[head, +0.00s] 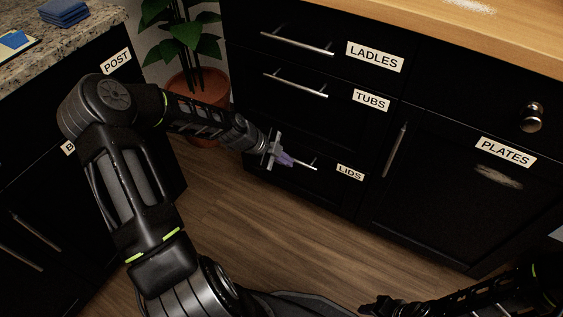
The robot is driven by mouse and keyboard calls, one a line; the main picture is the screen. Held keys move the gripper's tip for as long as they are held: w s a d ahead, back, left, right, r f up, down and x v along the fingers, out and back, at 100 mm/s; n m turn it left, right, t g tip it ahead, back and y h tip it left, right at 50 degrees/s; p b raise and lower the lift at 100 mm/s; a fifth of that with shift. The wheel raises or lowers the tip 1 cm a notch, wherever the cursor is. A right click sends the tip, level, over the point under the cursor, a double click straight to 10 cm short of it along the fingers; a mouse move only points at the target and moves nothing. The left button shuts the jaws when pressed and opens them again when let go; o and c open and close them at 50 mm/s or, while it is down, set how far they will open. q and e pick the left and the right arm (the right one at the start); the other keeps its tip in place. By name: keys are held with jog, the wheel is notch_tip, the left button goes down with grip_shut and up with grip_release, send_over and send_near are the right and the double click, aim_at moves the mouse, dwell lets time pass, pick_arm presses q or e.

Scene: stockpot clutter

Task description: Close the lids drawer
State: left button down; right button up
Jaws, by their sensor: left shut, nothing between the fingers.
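The lids drawer (325,184) is the lowest of three stacked black drawers, with a white LIDS label at its right. Its front looks about flush with the drawers above; a small gap cannot be ruled out. Its bar handle (308,167) is partly hidden by my left gripper (287,160). My left gripper is shut and empty, in front of the handle's left part; whether it touches cannot be told. My right arm shows at the lower right, and its dark end (378,306) is low over the floor; its fingers are not clear.
Above are the tubs drawer (335,112) and ladles drawer (310,62), both looking shut. The plates cabinet (430,190) stands to the right. A plant in a terracotta pot (190,88) stands behind my left arm. A left counter (60,45) holds blue items. Wooden floor (270,225) is open in front.

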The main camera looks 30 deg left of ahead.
pick_arm(q)
jog(key=p+v, duration=0.3)
jog(key=v, duration=0.6)
jog(key=shift+r, duration=0.25)
jog(key=shift+a, duration=0.1)
